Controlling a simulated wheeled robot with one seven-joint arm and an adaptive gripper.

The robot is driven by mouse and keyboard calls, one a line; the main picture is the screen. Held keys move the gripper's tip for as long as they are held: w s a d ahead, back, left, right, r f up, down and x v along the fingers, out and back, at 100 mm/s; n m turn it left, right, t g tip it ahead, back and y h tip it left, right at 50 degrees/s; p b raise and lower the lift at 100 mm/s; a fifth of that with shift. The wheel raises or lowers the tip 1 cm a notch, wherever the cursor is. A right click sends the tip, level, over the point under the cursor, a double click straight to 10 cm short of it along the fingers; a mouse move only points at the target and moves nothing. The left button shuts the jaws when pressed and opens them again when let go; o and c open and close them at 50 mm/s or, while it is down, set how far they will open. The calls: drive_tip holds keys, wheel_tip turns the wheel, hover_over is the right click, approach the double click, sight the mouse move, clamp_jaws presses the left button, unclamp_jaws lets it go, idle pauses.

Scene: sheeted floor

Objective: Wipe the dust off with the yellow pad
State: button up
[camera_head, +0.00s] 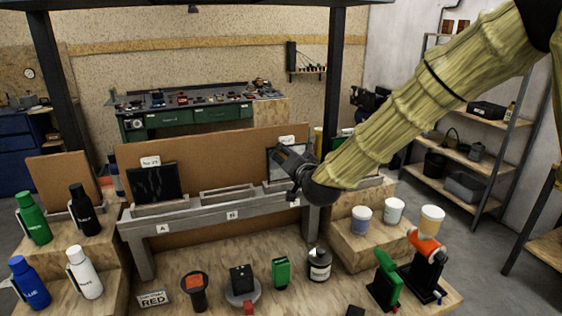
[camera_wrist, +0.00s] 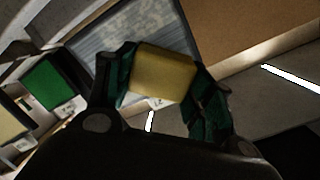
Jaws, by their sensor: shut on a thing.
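My gripper (camera_head: 284,160) reaches the right end of the grey rack, in front of a framed panel (camera_head: 276,172). In the wrist view my gripper (camera_wrist: 163,88) is shut on the yellow pad (camera_wrist: 163,72), held between its two dark green fingers. Beyond the pad lies the panel's grey, faintly streaked surface (camera_wrist: 115,45). I cannot tell whether the pad touches it. The pad cannot be made out in the head view. A second panel (camera_head: 154,181), dark with faint marks, stands in the rack's left slot, above label A.
The grey rack (camera_head: 180,218) has an empty-looking middle slot above label B. Bottles (camera_head: 82,208) stand on steps at the left. Tubs (camera_head: 361,220) stand on a step at the right.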

drive_tip(key=w+d+b, duration=0.1)
drive_tip(key=w+d, duration=0.1)
drive_tip(key=d, duration=0.5)
drive_tip(key=shift+w+d, duration=0.3)
drive_tip(key=shift+d, duration=0.1)
idle(0.6)
drive_tip(key=shift+s, duration=0.1)
drive_tip(key=shift+v, duration=2.9)
drive_tip(key=shift+s, duration=0.1)
drive_tip(key=v, duration=0.2)
drive_tip(key=shift+s+d+r, duration=0.1)
drive_tip(key=shift+s, duration=0.25)
